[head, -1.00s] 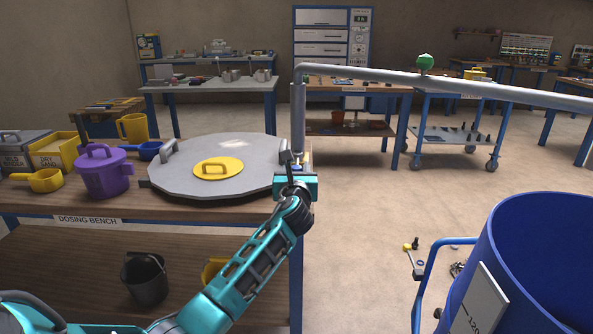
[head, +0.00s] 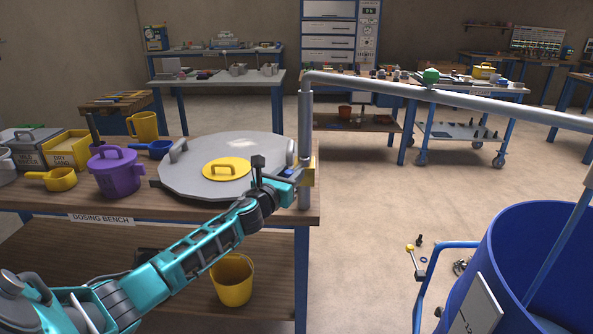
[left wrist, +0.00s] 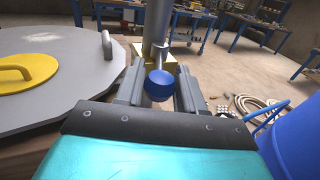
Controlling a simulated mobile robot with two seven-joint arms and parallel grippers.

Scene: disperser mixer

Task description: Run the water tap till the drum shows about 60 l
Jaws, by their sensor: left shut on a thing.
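My left gripper (head: 280,178) is shut on the blue tap knob (left wrist: 160,84), which sits between its two fingers in the left wrist view. The brass tap body (head: 308,171) is on the upright grey pipe (head: 305,125) at the dosing bench's right end. The pipe runs overhead to the right, to a spout (head: 590,178) above the blue drum (head: 480,290). A slanting blue streak (head: 556,250), looking like water, runs from the spout into the drum. The drum's white scale plate (head: 482,306) is partly cut off and its reading is illegible. My right gripper is out of view.
A blue drum handle (head: 440,262) stands at the drum's left. Small parts lie on the floor between bench and drum.

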